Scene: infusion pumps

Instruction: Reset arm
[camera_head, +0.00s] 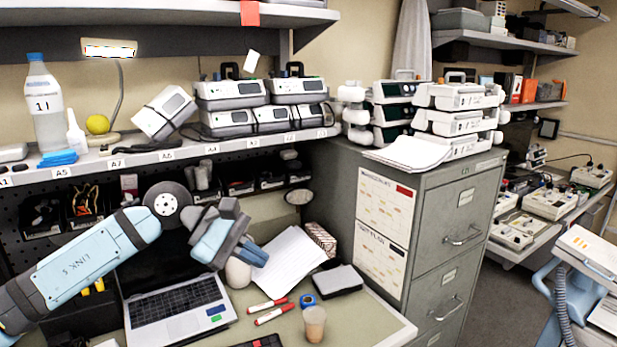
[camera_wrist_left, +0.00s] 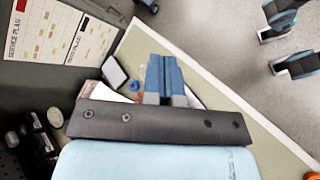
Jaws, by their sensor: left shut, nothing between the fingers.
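My left arm comes in from the left in the head view. Its gripper (camera_head: 262,258) hangs above the desk, over the laptop's right side and near the papers. In the left wrist view, the two blue fingers (camera_wrist_left: 162,62) lie side by side, shut, with nothing between them. They appear above the desk, apart from its surface. My right gripper shows in neither view.
The desk (camera_head: 385,325) holds a laptop (camera_head: 180,305), papers (camera_head: 288,262), red markers (camera_head: 270,314), a cup (camera_head: 314,324) and a black-and-white pad (camera_head: 337,280). A shelf (camera_head: 225,147) with infusion pumps (camera_head: 230,90) stands behind. A grey filing cabinet (camera_head: 455,235) stands right.

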